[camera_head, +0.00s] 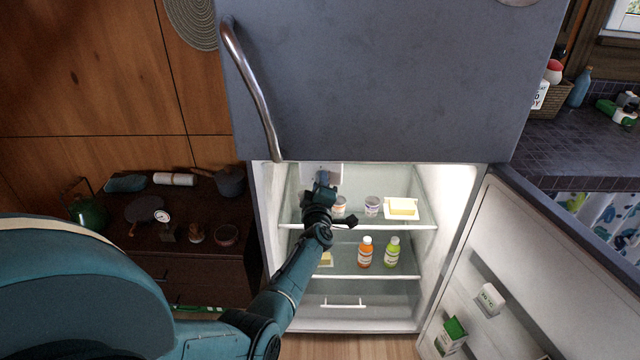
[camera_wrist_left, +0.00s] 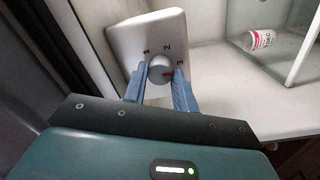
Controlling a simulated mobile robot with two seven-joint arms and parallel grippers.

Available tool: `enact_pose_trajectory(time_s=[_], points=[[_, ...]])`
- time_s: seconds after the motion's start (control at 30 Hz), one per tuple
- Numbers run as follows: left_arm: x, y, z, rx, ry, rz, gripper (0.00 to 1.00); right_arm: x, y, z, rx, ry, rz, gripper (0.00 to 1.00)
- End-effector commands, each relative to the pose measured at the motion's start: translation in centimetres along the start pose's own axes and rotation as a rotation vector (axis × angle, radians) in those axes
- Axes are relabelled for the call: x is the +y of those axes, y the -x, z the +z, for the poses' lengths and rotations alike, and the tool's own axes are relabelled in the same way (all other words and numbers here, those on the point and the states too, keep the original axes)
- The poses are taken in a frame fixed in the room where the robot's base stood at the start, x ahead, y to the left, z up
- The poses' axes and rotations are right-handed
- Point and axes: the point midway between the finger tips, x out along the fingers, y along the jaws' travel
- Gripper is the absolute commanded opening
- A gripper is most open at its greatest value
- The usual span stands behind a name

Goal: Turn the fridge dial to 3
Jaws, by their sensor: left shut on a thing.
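The fridge dial is a round grey knob (camera_wrist_left: 160,68) on a white panel (camera_wrist_left: 122,38) marked 1, 2 and 3. In the head view the panel (camera_head: 335,171) sits at the top of the open fridge, partly hidden by my gripper. My left gripper (camera_wrist_left: 158,82) is shut on the knob, one blue finger on each side. It also shows in the head view (camera_head: 321,178), reaching into the fridge. A red mark on the knob's right side lies near the 3, slightly below it; its exact alignment is hard to tell. My right gripper is not in view.
Glass shelves hold a butter dish (camera_head: 402,207), small jars (camera_head: 372,205), an orange bottle (camera_head: 365,252) and a green bottle (camera_head: 392,252). The fridge door (camera_head: 510,270) stands open at right. The upper door's handle (camera_head: 250,80) hangs above left.

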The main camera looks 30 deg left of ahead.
Motion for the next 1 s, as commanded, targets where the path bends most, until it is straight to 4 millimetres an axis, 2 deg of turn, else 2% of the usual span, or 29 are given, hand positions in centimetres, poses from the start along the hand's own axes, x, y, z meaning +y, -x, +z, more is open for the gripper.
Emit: enact_pose_trajectory(time_s=[0.37,0.4,0.6,0.63,1.0], points=[[0.23,-0.09,-0.04,0.001,-0.001,0.004,0.05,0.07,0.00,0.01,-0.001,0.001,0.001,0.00],[0.23,-0.09,-0.04,0.002,-0.001,0.004,0.31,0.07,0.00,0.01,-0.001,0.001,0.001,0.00],[0.12,-0.05,-0.02,0.001,-0.001,0.002,0.47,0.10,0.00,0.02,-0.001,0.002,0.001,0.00],[0.11,-0.04,-0.02,0.001,-0.001,0.002,0.49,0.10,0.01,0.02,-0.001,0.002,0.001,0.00],[0.03,0.03,0.04,0.000,-0.001,0.000,0.49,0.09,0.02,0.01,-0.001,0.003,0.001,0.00]])
